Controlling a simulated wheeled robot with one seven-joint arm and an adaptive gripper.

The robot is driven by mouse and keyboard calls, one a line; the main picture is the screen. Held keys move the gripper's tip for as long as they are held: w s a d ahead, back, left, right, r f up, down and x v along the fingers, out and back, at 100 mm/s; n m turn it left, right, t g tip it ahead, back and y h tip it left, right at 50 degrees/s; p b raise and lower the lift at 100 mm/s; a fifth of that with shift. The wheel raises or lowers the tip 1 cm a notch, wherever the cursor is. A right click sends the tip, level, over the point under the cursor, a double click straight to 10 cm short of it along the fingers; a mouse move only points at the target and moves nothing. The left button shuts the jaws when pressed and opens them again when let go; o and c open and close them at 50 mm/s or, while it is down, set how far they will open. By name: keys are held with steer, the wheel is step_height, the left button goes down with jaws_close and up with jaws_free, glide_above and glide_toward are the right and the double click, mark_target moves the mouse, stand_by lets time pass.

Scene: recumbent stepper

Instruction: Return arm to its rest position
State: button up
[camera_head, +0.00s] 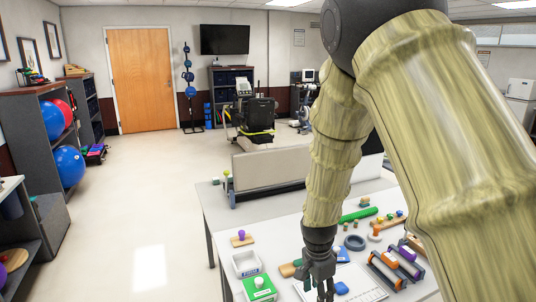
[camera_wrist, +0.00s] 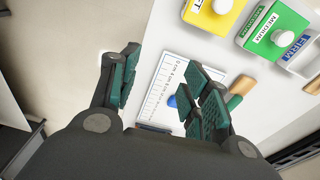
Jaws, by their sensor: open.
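My arm, in a yellowish-green sleeve, fills the right of the head view and reaches down over the white table (camera_head: 222,222). My gripper (camera_head: 319,284) hangs at its end with fingers pointing down, above the near part of the table. In the wrist view my gripper (camera_wrist: 165,88) has its finger pads spread apart with nothing held between them. A white marked board (camera_wrist: 160,97) and a small blue object (camera_wrist: 172,101) lie below the fingers. The blue object is partly hidden by a finger. The gripper's height above the table is hard to tell.
A green block (camera_head: 259,289), a white tray (camera_head: 246,263), a dark ring (camera_head: 354,242) and a green cylinder (camera_head: 358,215) lie on the table. A beige panel (camera_head: 270,168) stands at its back. A recumbent stepper (camera_head: 255,113) stands beyond. The floor (camera_head: 150,205) at left is clear.

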steer(key=s+d+f+n+b, duration=0.25)
steer(key=s+f, duration=0.45)
steer(key=f, duration=0.5)
steer(key=s+d+f+n+b, duration=0.25)
steer(key=s+f, duration=0.45)
steer(key=f, duration=0.5)
steer(key=s+d+f+n+b, duration=0.2)
steer(key=s+f+n, duration=0.1)
steer(key=s+f, duration=0.4)
steer(key=s+d+f+n+y+b, duration=0.1)
steer(key=s+f+n, duration=0.3)
steer(key=s+f, duration=0.4)
steer(key=s+b, duration=0.1)
steer(key=s, duration=0.5)
steer(key=shift+d, duration=0.35)
